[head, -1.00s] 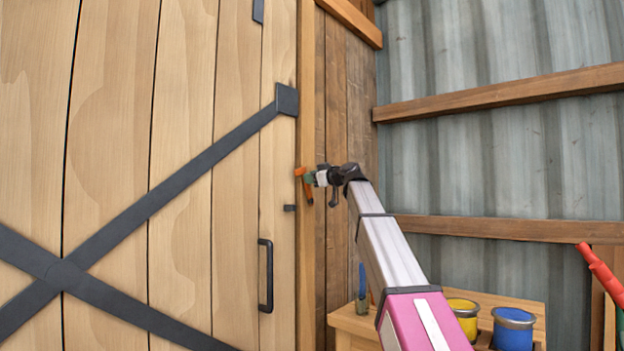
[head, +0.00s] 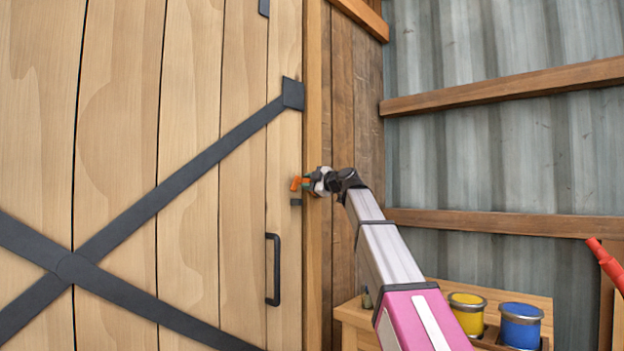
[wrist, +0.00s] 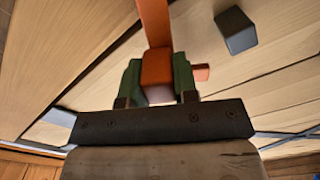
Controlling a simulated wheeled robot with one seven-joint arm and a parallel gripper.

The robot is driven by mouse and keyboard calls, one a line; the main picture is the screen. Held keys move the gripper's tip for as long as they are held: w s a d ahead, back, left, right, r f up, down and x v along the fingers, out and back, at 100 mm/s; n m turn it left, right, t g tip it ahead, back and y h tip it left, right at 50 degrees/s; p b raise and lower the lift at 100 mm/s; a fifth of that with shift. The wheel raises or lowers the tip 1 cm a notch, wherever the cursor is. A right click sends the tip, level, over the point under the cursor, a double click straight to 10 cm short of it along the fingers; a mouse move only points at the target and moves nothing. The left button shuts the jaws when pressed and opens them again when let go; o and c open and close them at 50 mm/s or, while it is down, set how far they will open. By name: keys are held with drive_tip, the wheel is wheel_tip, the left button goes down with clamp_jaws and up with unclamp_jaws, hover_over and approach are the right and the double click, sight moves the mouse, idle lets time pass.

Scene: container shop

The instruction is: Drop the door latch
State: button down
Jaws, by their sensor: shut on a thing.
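The orange door latch (head: 296,183) is at the right edge of the plank door (head: 240,190), beside the door frame. In the head view it now lies nearly level, its end reaching left over the door. My gripper (head: 307,184) meets it from the right. In the wrist view the green fingers of my gripper (wrist: 157,76) are shut on the orange latch (wrist: 154,28), one on each side. A short orange stub sticks out to the right. A small dark catch (head: 296,202) sits on the door just below the latch; it also shows in the wrist view (wrist: 236,30).
A black pull handle (head: 273,270) is lower on the door. A wooden bench (head: 350,311) with yellow (head: 468,315) and blue (head: 520,327) paint cans stands below my arm at the right. A red-handled tool (head: 606,263) is at the far right.

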drive_tip(key=shift+s+a+f+n, duration=0.2)
drive_tip(key=shift+s+f+n, duration=0.1)
drive_tip(key=shift+f+n, duration=0.4)
drive_tip(key=shift+s+a+f+n, duration=0.15)
drive_tip(key=shift+s+f+n, duration=0.25)
drive_tip(key=shift+f, duration=0.45)
drive_tip(key=shift+w+f, duration=0.1)
drive_tip(key=shift+w, duration=0.05)
drive_tip(key=c, duration=0.9)
unclamp_jaws()
